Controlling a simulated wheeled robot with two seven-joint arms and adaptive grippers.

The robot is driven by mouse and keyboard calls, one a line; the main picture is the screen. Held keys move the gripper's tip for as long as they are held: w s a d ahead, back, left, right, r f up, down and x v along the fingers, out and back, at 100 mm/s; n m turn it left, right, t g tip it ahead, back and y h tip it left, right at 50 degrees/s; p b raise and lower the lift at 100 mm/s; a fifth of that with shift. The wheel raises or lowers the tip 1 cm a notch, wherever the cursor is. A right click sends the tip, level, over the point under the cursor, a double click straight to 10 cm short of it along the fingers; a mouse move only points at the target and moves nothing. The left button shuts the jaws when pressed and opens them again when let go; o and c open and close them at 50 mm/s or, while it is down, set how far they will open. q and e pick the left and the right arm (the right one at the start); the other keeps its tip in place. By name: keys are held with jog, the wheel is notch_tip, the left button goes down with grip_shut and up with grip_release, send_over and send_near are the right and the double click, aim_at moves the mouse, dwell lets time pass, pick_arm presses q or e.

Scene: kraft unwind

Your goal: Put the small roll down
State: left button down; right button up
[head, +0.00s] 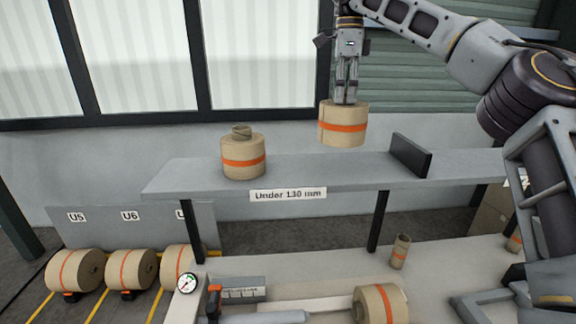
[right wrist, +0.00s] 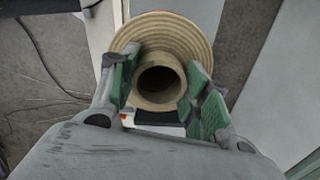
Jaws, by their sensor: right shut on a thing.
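The small roll (head: 342,126) is kraft-brown with an orange band and hangs upright from my right gripper (head: 346,100). The right gripper is shut on it from above, and the roll appears to be over or behind the grey shelf (head: 300,171) labelled "Under 130 mm". In the right wrist view, the roll (right wrist: 204,38) shows its wound top and open core. The green-padded fingers of my right gripper (right wrist: 159,88) sit at the core's wall. Whether the roll touches the shelf is unclear; it looks raised above it. My left gripper is out of view.
Another banded roll (head: 243,158) with a small core piece on top stands on the shelf's left part. A dark upright plate (head: 410,155) stands to the right. Below, a bench (head: 450,255) holds a larger roll (head: 381,304) and a small tube (head: 400,251). Several rolls lie at lower left.

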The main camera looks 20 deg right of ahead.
aim_at(341, 128)
jog(key=shift+w+d+r, duration=0.1)
jog(key=shift+w, duration=0.15)
jog(key=shift+s+r, duration=0.15)
jog(key=shift+s, duration=0.15)
jog(key=shift+w+f, duration=0.2)
jog(key=shift+f, duration=0.3)
jog(key=shift+s+f, duration=0.1)
jog(key=shift+f, duration=2.45)
jog(key=shift+f, duration=2)
jog(key=o, duration=1.1)
jog(key=shift+f, duration=0.1)
